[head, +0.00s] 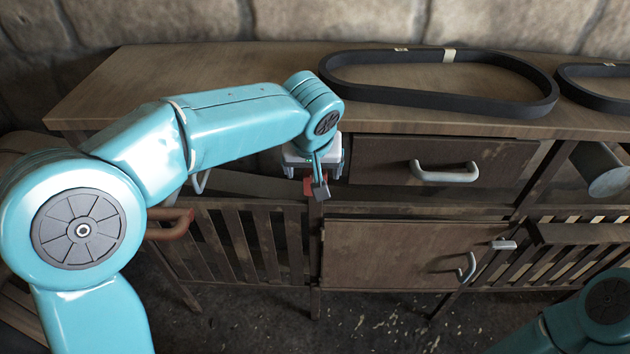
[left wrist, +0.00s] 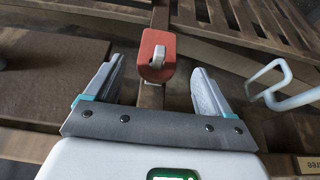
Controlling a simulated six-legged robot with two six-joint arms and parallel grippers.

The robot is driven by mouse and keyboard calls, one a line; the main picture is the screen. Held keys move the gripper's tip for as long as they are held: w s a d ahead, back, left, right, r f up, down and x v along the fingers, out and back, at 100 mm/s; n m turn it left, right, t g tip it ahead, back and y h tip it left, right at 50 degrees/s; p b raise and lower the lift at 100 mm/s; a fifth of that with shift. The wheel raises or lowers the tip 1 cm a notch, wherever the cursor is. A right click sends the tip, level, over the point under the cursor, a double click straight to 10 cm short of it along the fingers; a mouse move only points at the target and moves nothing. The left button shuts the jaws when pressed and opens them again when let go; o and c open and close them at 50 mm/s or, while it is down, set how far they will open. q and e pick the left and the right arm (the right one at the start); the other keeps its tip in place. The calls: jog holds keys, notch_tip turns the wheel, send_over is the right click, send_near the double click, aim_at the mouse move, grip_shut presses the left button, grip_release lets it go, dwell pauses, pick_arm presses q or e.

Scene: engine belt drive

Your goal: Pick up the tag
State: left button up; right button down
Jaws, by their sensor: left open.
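The red tag (left wrist: 156,48) sits on the dark vertical post of the cabinet, with a small pale metal piece at its lower front. In the head view only a bit of the red tag (head: 308,186) shows, mostly hidden by my gripper. My left gripper (head: 319,183) is in front of the post below the cabinet top. In the left wrist view my left gripper (left wrist: 158,69) is open and empty, its fingers to either side of the tag with gaps. Only part of my right arm shows; its gripper does not.
A black belt loop (head: 440,101) lies on the wooden cabinet top (head: 215,68), with another (head: 597,101) to its right. A drawer handle (head: 444,173) and door handle (head: 467,267) stick out. A white handle (left wrist: 275,88) is close to the right finger in the wrist view.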

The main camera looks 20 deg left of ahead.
aim_at(306, 175)
pick_arm(q)
jog(key=x, duration=0.5)
jog(key=shift+w, duration=0.2)
jog(key=shift+d+r, duration=0.1)
jog(key=shift+s, duration=0.1)
jog(key=c, duration=1)
jog(key=shift+c, duration=0.2)
jog(key=shift+r, duration=0.1)
